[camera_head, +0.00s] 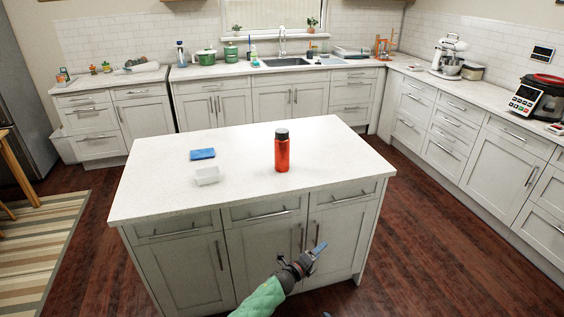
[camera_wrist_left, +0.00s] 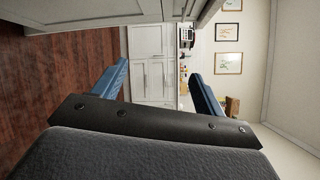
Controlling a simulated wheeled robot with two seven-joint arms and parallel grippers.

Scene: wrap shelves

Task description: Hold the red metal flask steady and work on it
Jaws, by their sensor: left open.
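The red metal flask (camera_head: 282,152) with a black cap stands upright on the white top of the kitchen island (camera_head: 335,150) in the head view. My left gripper (camera_head: 318,249) is in front of the island's drawers and doors, below the level of the top and well apart from the flask. The left wrist view shows its two blue fingers spread with nothing between them (camera_wrist_left: 160,85). The flask does not show in the left wrist view. My right gripper is in neither view.
A blue sponge-like block (camera_head: 202,154) and a small clear container (camera_head: 207,175) lie on the island, left of the flask. The island top around the flask is otherwise clear. Counters with a sink (camera_head: 287,62), mixer (camera_head: 449,55) and cooker (camera_head: 540,97) line the walls.

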